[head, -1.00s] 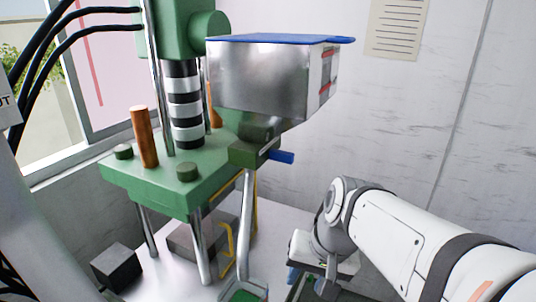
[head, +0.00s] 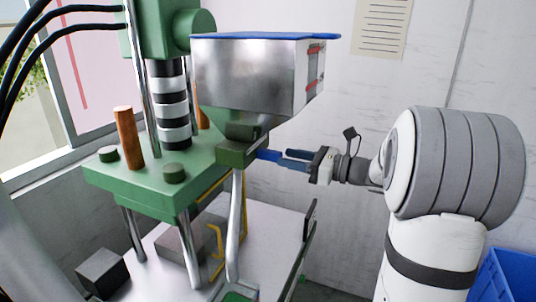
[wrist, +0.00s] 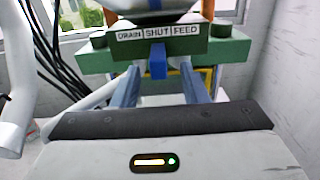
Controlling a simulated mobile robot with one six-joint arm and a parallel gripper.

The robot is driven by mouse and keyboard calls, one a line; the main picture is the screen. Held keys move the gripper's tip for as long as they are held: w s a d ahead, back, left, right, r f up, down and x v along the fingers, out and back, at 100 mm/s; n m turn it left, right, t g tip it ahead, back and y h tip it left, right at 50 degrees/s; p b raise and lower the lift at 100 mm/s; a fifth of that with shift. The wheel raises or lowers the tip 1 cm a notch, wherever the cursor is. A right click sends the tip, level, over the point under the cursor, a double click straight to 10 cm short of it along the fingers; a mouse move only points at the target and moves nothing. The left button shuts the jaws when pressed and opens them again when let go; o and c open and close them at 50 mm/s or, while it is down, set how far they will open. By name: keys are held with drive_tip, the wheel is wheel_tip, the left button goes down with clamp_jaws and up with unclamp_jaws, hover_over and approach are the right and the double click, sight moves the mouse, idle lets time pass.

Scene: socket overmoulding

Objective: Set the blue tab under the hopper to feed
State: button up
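The blue tab (head: 267,154) sticks out of the green block (head: 236,152) under the metal hopper (head: 243,75). In the wrist view the tab (wrist: 157,66) hangs below the middle label, SHUT, on the label strip (wrist: 157,33), with DRAIN to its left and FEED to its right. My gripper (head: 289,158) points at the tab from the right in the head view. In the wrist view its two blue fingers (wrist: 159,74) are apart, one on each side of the tab, with gaps showing. I cannot tell how far the fingertips reach along it.
A green press (head: 140,185) with steel columns stands left of the hopper. A slanted chute (head: 236,215) runs down below the green block. A dark upright plate (head: 310,219) stands at the table's right edge. A blue crate (head: 510,275) is at lower right.

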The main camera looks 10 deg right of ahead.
sight(273, 160)
drive_tip(key=p+x, duration=0.1)
drive_tip(key=x, duration=0.4)
drive_tip(key=shift+w+a, duration=0.15)
drive_tip(key=shift+a, duration=0.1)
clamp_jaws()
idle(0.4)
